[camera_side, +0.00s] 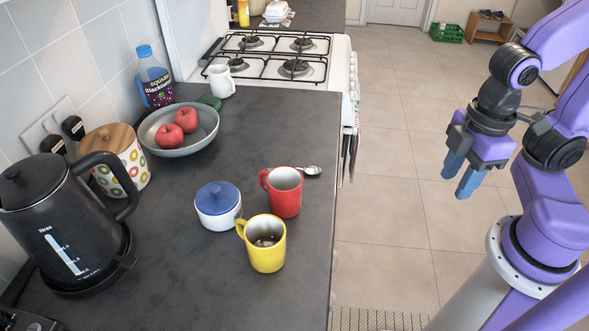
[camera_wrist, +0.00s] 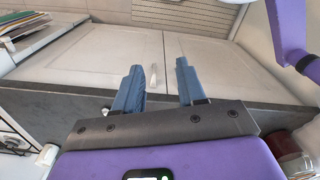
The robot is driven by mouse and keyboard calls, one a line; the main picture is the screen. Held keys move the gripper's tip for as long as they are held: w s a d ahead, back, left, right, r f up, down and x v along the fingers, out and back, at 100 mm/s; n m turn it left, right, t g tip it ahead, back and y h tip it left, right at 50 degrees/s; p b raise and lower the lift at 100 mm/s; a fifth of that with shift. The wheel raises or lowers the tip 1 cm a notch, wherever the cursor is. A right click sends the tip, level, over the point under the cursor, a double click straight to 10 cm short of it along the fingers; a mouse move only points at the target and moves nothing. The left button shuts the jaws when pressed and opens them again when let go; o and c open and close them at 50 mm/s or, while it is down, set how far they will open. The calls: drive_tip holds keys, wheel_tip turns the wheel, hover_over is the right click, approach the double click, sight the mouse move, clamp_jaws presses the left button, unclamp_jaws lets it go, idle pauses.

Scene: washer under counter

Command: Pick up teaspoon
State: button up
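The teaspoon (camera_side: 311,170) is a small silver spoon lying on the dark counter, just right of the red mug (camera_side: 284,192) and close to the counter's right edge. Part of it is hidden behind the mug. I cannot make it out in the wrist view. My gripper (camera_side: 459,177) is open and empty, with blue fingers, well to the right of the spoon and out past the counter edge. In the wrist view my gripper (camera_wrist: 158,68) shows its two fingers apart with nothing between them.
A yellow mug (camera_side: 265,246) with contents and a blue-lidded white pot (camera_side: 218,204) stand near the red mug. A kettle (camera_side: 62,225), a canister (camera_side: 118,160), a fruit bowl (camera_side: 181,144) and a bottle (camera_side: 155,83) stand left. The gas hob (camera_side: 280,66) is behind.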

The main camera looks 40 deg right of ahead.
drive_tip(key=w+a+r+m, duration=0.1)
drive_tip(key=w+a, duration=0.3)
drive_tip(key=w, duration=0.6)
drive_tip(key=w+a+r+m, duration=0.15)
drive_tip(key=w+a, duration=0.35)
drive_tip(key=w, duration=0.6)
drive_tip(key=w+a+r, duration=0.2)
drive_tip(key=w+a, duration=0.2)
drive_tip(key=w, duration=0.6)
drive_tip(key=f, duration=1.1)
drive_tip(key=shift+w+a+f, duration=0.15)
drive_tip(key=shift+w+f, duration=0.05)
drive_tip(key=shift+w+a+f, duration=0.1)
drive_tip(key=shift+w+f, duration=0.05)
drive_tip(key=shift+f, duration=1.4)
drive_tip(key=shift+w+a+f, duration=0.1)
drive_tip(key=shift+w+f, duration=0.05)
drive_tip(key=shift+f, duration=1.35)
clamp_jaws()
